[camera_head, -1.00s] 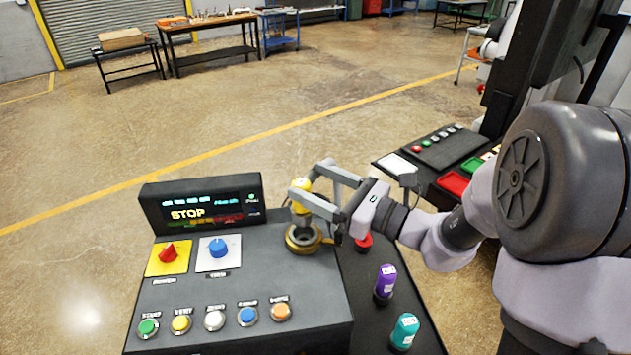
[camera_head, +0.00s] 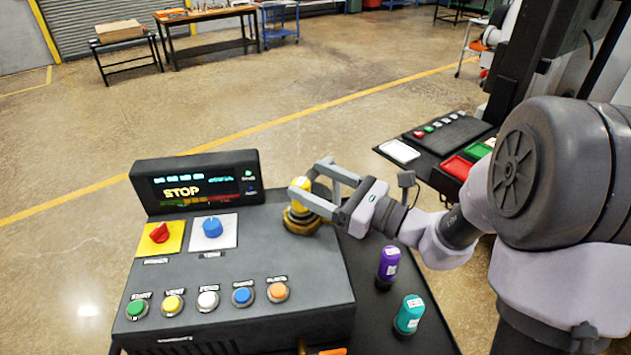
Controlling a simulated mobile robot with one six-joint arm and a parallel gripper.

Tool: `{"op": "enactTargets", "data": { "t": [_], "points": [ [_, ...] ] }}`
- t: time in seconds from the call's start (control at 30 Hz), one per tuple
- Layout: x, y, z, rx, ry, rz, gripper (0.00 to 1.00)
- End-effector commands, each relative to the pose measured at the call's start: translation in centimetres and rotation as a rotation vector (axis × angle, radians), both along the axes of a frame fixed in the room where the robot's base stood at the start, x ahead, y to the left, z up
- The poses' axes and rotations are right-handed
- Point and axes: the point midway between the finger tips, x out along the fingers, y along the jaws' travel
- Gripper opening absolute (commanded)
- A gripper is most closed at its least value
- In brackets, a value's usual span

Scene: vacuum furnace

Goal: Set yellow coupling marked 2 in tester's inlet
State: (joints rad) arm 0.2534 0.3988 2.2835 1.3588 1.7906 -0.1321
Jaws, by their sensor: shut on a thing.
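The yellow coupling (camera_head: 300,188) stands roughly upright at the tester's brass inlet (camera_head: 303,224), on the right of the tester's top. My gripper (camera_head: 318,190) is shut on the coupling, with its fingers reaching in from the right. The coupling's lower end meets or enters the inlet ring; how deep it sits is hidden. The marking on it is too small to read. The tester (camera_head: 235,265) is a grey console with a display (camera_head: 200,187) reading STOP.
A purple coupling (camera_head: 388,263) and a teal coupling (camera_head: 409,314) stand on the dark shelf right of the tester. A red knob (camera_head: 159,233), a blue knob (camera_head: 212,227) and several buttons are on the console. Another bench with red and green trays (camera_head: 457,167) is behind right.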

Motion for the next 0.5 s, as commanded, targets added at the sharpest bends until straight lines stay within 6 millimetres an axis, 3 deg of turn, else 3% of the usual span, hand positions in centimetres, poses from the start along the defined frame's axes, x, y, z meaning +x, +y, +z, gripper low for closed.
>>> {"op": "enactTargets", "data": {
  "t": [0.5],
  "points": [
    [0.01, 0.0, -0.38, 0.001, -0.001, 0.0, 0.06]
  ]
}}
